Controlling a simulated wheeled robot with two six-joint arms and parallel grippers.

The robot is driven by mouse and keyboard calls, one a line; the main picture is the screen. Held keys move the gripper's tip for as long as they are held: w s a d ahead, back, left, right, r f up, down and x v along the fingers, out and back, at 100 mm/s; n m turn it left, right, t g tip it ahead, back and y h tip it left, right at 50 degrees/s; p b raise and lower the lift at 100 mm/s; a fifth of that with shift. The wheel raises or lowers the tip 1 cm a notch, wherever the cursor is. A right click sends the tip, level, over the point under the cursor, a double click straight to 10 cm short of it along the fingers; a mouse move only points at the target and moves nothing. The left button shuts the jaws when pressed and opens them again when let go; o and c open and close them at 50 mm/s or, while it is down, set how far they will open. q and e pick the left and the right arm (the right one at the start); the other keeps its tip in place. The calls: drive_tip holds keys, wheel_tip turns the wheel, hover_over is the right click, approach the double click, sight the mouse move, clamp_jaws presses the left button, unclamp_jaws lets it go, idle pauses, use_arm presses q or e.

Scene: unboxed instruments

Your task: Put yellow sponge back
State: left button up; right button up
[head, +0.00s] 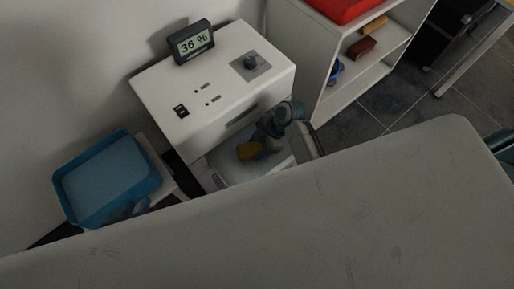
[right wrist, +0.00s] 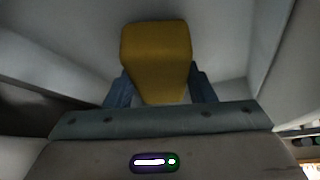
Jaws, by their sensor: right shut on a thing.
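A yellow sponge (head: 250,150) is held by my right gripper (head: 259,143) at the low front of the white instrument box. In the right wrist view the sponge (right wrist: 156,58) sits between the two blue-grey fingers (right wrist: 158,88), which are shut on it. Pale surfaces and walls surround it there; I cannot tell whether the sponge touches them.
The white instrument box (head: 222,72) carries a display (head: 193,43) reading 36 % and a knob. The blue tray (head: 70,195) lies to its left. A white shelf (head: 322,112) with several small items stands right. A large grey surface covers the foreground.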

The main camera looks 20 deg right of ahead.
drive_tip(key=shift+f, duration=0.6)
drive_tip(key=o, duration=0.9)
drive_tip(key=shift+f, duration=0.1)
drive_tip(key=shift+o, duration=0.2)
